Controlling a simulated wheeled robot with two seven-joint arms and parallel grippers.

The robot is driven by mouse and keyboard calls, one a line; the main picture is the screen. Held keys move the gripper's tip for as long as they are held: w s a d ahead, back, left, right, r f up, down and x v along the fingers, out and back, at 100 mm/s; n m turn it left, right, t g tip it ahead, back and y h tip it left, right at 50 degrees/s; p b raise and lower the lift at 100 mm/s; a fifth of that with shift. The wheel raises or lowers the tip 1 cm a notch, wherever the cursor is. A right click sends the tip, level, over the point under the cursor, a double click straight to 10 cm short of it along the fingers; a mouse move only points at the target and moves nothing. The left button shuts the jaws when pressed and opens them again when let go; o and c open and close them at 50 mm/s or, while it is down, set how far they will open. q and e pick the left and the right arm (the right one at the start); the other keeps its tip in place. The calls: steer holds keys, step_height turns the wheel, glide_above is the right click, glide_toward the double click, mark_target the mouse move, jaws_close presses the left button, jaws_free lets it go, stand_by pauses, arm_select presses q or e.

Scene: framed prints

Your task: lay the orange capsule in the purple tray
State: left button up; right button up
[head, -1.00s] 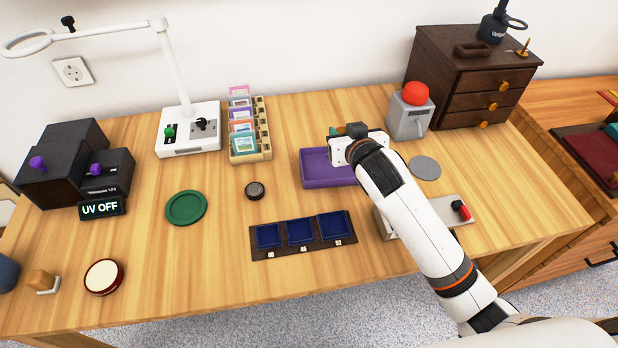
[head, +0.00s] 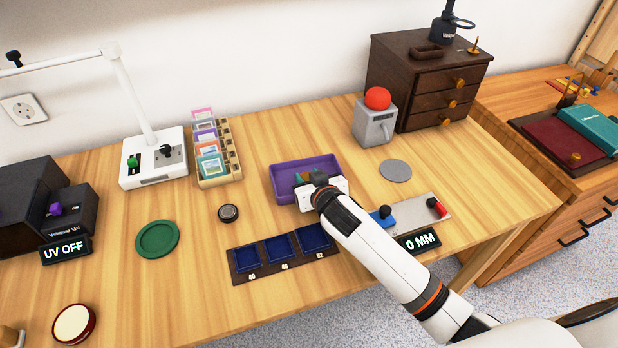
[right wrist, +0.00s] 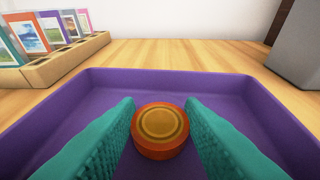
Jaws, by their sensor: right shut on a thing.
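The purple tray (head: 322,163) lies on the wooden table, right of the middle in the head view; its walls surround the capsule in the right wrist view (right wrist: 120,80). The orange capsule (right wrist: 160,129) is a short round disc with ringed top, upright between the teal fingers. My right gripper (right wrist: 160,132) is shut on it, inside the tray's outline. Whether the capsule touches the tray floor I cannot tell. In the head view the wrist hides the tray's front part, and the capsule does not show clearly. My left gripper is not in view.
A rack of framed slides (head: 214,160) stands left of the tray. A grey box with a red dome (head: 375,118) stands behind right. A three-cell blue tray (head: 281,252) lies in front, and a grey disc (head: 395,171) lies to the right.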

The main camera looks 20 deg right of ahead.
steer(key=shift+s+f, duration=0.15)
steer(key=shift+f, duration=0.55)
steer(key=o, duration=1)
steer(key=shift+s+f+b, duration=0.15)
steer(key=shift+f+b, duration=0.05)
steer(key=shift+b, duration=0.1)
steer(key=shift+o, duration=0.2)
steer(key=shift+a+r+p, duration=0.1)
steer(key=shift+r+p, duration=0.25)
steer(key=shift+r, duration=0.4)
steer(key=v, duration=1.1)
steer(key=shift+s+r+p, duration=0.2)
steer(key=shift+r+p, duration=0.15)
